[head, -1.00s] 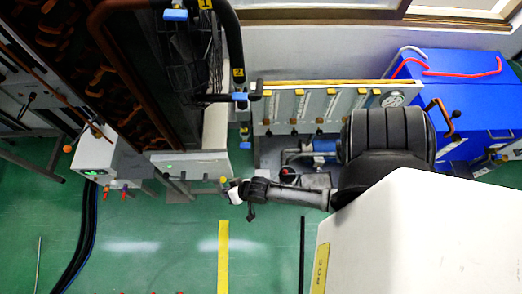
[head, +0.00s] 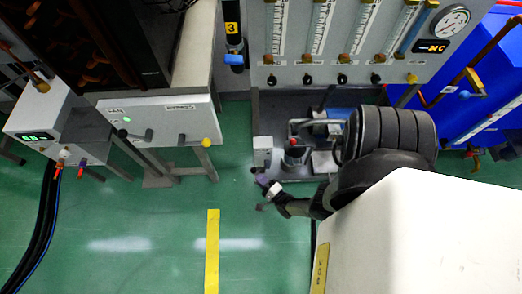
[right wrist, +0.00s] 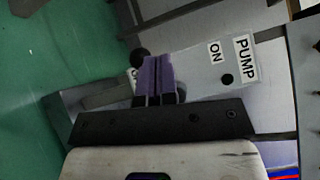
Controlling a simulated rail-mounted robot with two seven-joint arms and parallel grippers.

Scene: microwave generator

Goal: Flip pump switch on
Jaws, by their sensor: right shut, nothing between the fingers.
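The grey pump switch panel (right wrist: 205,62) is in the right wrist view, with a "PUMP" label (right wrist: 245,57) and an "ON" label (right wrist: 215,52). A black knob (right wrist: 139,57) shows just left of my fingertips, and another label is mostly hidden behind them. My right gripper (right wrist: 154,60) is shut and empty, its purple fingers in front of the panel; I cannot tell whether they touch the knob. In the head view, my right gripper (head: 264,181) is just below a small light grey box (head: 262,151). My left gripper is out of view.
A panel of flow tubes with a round gauge (head: 450,21) stands at the back. A white cabinet (head: 165,122) with a lever and yellow knob is at the left, a blue unit (head: 450,130) at the right. Green floor (head: 150,215) is open at lower left.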

